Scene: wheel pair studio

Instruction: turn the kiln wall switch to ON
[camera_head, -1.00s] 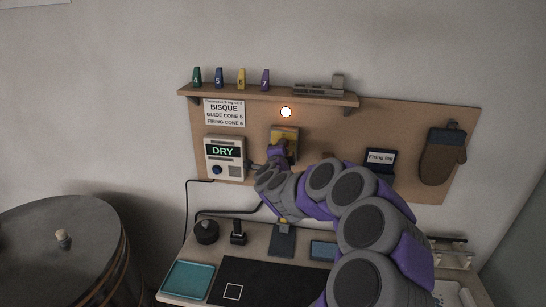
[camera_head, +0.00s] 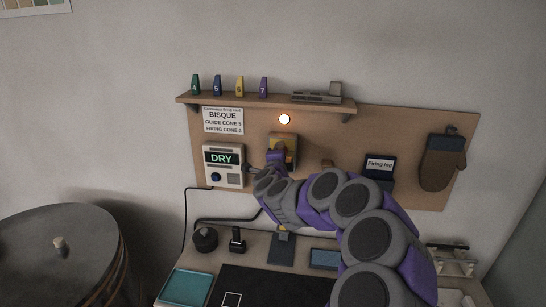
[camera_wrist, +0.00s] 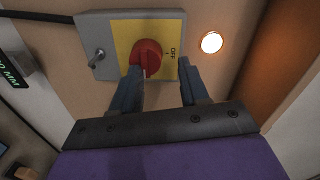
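The kiln wall switch is a grey box with a yellow plate (camera_wrist: 125,35) and a round red knob (camera_wrist: 147,53). The word OFF shows on the plate to the right of the knob in the wrist view; no ON label is visible. A small pale mark shows at the knob's lower edge. My gripper (camera_wrist: 160,68) is open, its fingers pointing at the switch. The left fingertip overlaps the knob's lower edge; contact cannot be told. The right fingertip is apart from the knob. In the head view my gripper partly hides the switch box (camera_head: 290,142).
A lit round lamp (camera_head: 285,119) is above the switch. The controller reading DRY (camera_head: 224,165) is to its left, the shelf (camera_head: 265,101) above. A firing log (camera_head: 380,168) and mitt (camera_head: 442,160) hang to the right. The worktable (camera_head: 261,245) stands below.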

